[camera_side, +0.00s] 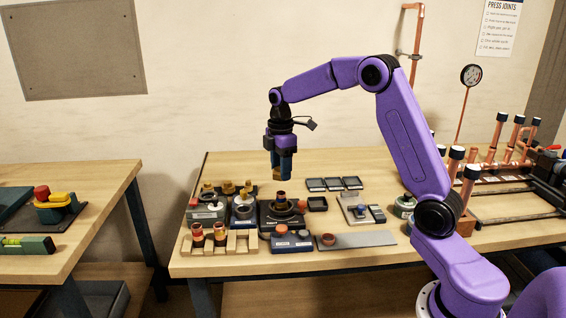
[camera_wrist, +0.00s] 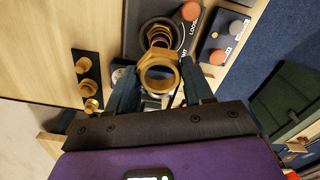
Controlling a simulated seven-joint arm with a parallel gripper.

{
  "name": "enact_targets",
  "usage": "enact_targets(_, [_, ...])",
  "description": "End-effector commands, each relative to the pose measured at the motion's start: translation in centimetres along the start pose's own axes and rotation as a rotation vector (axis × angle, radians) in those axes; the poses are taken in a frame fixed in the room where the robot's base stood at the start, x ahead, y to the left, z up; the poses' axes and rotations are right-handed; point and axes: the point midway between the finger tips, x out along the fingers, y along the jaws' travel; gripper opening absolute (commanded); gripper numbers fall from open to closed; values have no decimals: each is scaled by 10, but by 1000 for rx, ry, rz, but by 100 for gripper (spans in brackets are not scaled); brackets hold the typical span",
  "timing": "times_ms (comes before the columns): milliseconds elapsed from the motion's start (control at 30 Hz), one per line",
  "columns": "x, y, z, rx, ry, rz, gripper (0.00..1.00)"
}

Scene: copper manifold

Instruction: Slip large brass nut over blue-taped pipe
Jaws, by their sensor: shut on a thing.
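My gripper (camera_side: 281,172) hangs above the bench, pointing down. In the wrist view its two dark fingers (camera_wrist: 160,86) are shut on a large brass nut (camera_wrist: 176,78), one finger on each side. The nut's hole faces the camera. Below and just beyond it, an upright pipe (camera_wrist: 158,36) with copper and dark blue bands stands in a round black holder. In the side view this pipe (camera_side: 281,197) stands in a dark fixture (camera_side: 268,222), with a clear gap below my gripper. The nut is apart from the pipe; exact alignment is hard to tell.
A black strip with brass fittings (camera_wrist: 85,80) lies left in the wrist view. A wooden rack (camera_side: 238,242) holds red-banded pieces at the bench front. Small black trays (camera_side: 334,184) lie behind right. Copper pipework (camera_side: 500,160) stands at the right. A grey plate (camera_side: 355,240) lies in front.

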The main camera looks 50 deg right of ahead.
Motion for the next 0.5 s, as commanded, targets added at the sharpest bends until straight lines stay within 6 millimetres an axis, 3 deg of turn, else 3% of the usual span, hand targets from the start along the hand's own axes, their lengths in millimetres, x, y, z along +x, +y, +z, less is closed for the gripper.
enact_targets(200, [23,-1,0,0,-1,-2,19])
enact_targets(500, [42,0,0,1,0,0,19])
